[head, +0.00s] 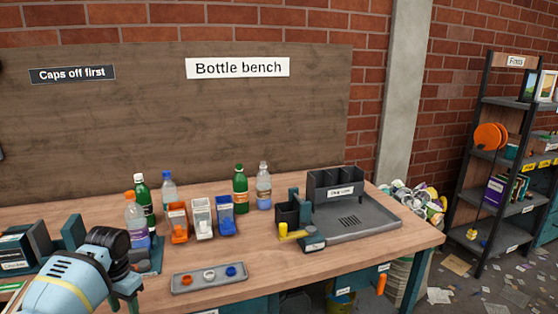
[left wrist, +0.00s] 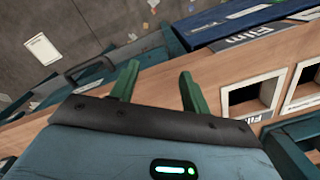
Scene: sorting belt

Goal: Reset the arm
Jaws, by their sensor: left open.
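My left arm (head: 72,284), light blue with black joints, reaches in at the lower left of the head view, over the front left of the bench. My left gripper (left wrist: 160,84) shows in the left wrist view with its two green fingers apart and nothing between them. Below the fingers there are a wooden surface and the floor. My right arm and gripper are in neither view.
The wooden bench (head: 262,272) holds several bottles, small cap bins (head: 201,219), a grey tray (head: 209,279) with three caps, and a black caddy (head: 336,184) on a drain tray (head: 367,221). Labelled openings (left wrist: 252,94) lie right of the gripper.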

